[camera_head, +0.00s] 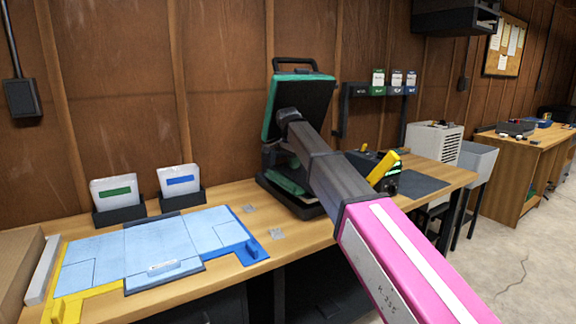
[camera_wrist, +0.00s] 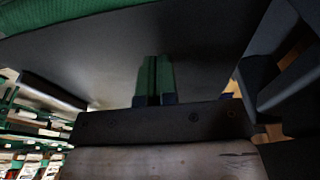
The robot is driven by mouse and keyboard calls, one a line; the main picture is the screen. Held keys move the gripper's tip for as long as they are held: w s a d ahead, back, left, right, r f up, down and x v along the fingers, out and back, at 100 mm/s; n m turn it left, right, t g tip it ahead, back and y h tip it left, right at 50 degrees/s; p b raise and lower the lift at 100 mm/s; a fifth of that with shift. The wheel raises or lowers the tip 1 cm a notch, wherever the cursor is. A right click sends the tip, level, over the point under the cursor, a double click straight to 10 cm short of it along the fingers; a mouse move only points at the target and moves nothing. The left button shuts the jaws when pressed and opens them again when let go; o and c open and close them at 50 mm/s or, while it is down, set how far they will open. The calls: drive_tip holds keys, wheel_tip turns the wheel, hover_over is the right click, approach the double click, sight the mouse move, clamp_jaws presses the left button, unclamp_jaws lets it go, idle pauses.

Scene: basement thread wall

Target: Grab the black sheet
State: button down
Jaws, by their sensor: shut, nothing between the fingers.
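In the head view my arm reaches to the open press (camera_head: 299,90), and the fingers are hidden.
The press has a raised lid with a green edge. A yellow-and-black device (camera_head: 384,168) stands right of my arm. Small green, white and blue boxes (camera_head: 378,82) sit on a wall rack.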

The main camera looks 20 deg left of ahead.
drive_tip(key=w+d, duration=0.3)
drive_tip(key=w+d+f, duration=0.1)
drive_tip(key=w, duration=0.1)
drive_tip(key=shift+w+d, duration=0.25)
drive_tip(key=shift+d, duration=0.1)
drive_tip(key=shift+f, duration=0.35)
drive_tip(key=s+a, duration=0.1)
drive_tip(key=s, duration=0.1)
drive_tip(key=s+a, duration=0.2)
drive_tip(key=shift+s+a, duration=0.15)
drive_tip(key=shift+a, duration=0.1)
